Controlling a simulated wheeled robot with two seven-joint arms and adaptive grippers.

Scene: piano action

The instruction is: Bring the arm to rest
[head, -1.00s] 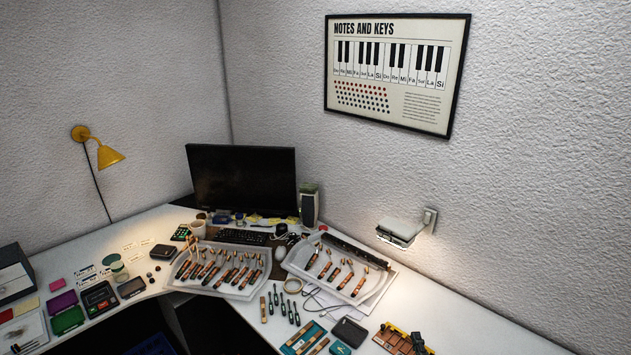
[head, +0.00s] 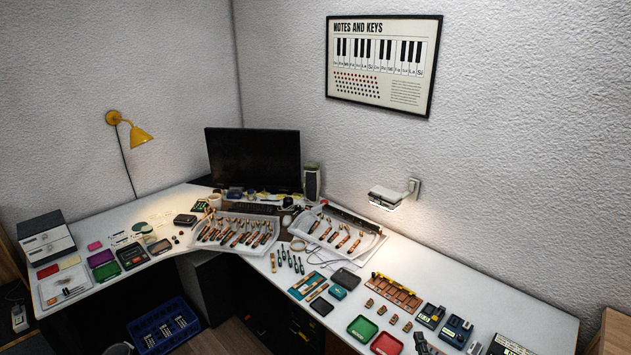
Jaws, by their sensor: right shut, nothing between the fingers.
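My right gripper (head: 421,339) shows only as a small dark grey piece at the bottom edge of the head view, right of the red tray. Its fingers are shut with nothing between them. Most of the gripper and its arm are cut off by the frame. My left gripper is not in view.
The white L-shaped desk (head: 480,288) is crowded. A left white tray (head: 200,240) and a right white tray (head: 375,252) hold several piano hammers. A green tray (head: 362,328), a red tray (head: 386,344) and a brown rack (head: 395,292) lie near the right gripper. A blue crate (head: 165,325) stands below.

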